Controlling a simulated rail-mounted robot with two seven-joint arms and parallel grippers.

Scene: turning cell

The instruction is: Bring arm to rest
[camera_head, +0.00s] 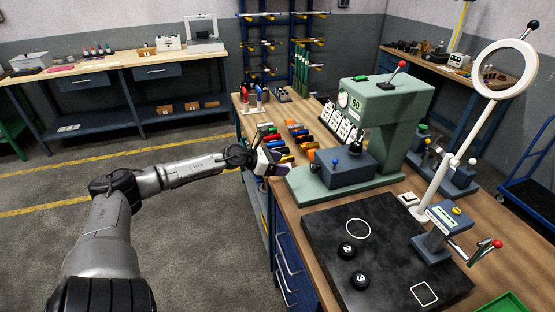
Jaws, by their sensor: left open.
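My left arm comes in from the lower left and reaches to the left edge of the workbench (293,199). My left gripper (272,160) is open, over the bench edge beside a group of coloured cylindrical pieces. An orange piece and blue pieces lie close to its fingers; I cannot tell whether they touch it. The fingertips are small and partly blurred against these pieces. My right gripper is not in view.
A green machine (395,105) stands on the bench right of the gripper. A black plate (325,232) with two numbered black balls lies in front, near a white ring magnifier (505,69). A long side bench (120,62) stands at the back left. The floor between is clear.

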